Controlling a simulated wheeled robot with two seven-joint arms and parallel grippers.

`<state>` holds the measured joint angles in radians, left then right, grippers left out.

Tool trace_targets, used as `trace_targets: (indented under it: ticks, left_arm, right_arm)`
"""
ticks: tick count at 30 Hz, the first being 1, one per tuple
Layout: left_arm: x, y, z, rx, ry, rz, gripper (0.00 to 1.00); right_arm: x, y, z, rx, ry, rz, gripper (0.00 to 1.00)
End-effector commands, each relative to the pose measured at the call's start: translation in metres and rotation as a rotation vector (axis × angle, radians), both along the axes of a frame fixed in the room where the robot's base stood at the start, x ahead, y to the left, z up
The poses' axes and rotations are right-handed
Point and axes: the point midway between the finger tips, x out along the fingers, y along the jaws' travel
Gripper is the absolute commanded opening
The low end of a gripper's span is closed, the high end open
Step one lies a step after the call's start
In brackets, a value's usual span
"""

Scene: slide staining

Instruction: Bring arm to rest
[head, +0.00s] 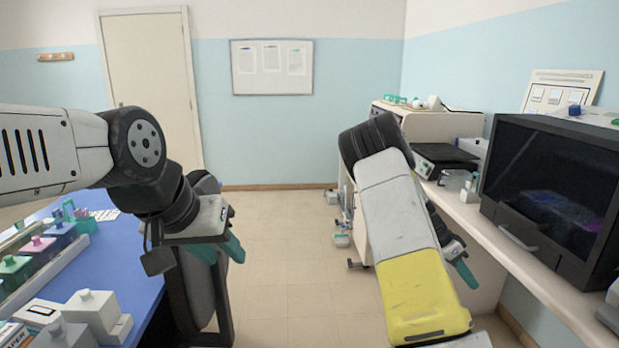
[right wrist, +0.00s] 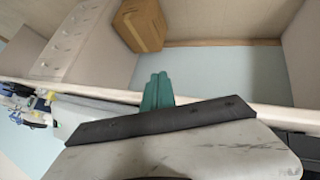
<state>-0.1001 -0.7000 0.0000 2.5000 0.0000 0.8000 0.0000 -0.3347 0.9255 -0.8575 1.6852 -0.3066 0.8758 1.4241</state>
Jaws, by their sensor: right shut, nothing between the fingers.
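My left arm comes in from the left in the head view and bends down beside the blue-topped bench. Its teal-fingered gripper (head: 235,248) hangs over the floor side of the bench edge; its jaw gap does not show clearly. My right arm, with a white and yellow link, stands at the right of the head view. Its gripper (head: 466,273) shows partly behind that link, near the front of the right counter. In the right wrist view the two teal fingers (right wrist: 157,92) lie together, shut, with nothing between them.
The blue bench (head: 133,258) at left carries staining jars (head: 38,246) and white containers (head: 97,314). The right counter (head: 530,265) holds a dark-fronted cabinet (head: 545,190). Open floor (head: 290,250) lies between them. A cardboard box (right wrist: 140,24) shows in the right wrist view.

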Motion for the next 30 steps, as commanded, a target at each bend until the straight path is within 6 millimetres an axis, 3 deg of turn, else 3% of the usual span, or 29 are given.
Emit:
trace_targets:
  ticks: [8, 15, 24, 30]
  left_arm:
    - [0.0, 0.0, 0.0, 0.0, 0.0, 0.0, 0.36]
    - [0.0, 0.0, 0.0, 0.0, 0.0, 0.0, 0.36]
    - [0.0, 0.0, 0.0, 0.0, 0.0, 0.0, 0.36]
    - [0.0, 0.0, 0.0, 0.0, 0.0, 0.0, 0.36]
  right_arm:
    - [-0.029, 0.081, 0.047, 0.436, -0.062, 0.235, 0.0]
    - [-0.057, 0.153, 0.113, 0.675, -0.162, 0.578, 0.0]
    - [-0.122, 0.229, 0.198, 0.742, -0.288, 1.104, 0.0]
    - [-0.174, 0.266, 0.234, 0.644, -0.329, 1.437, 0.0]
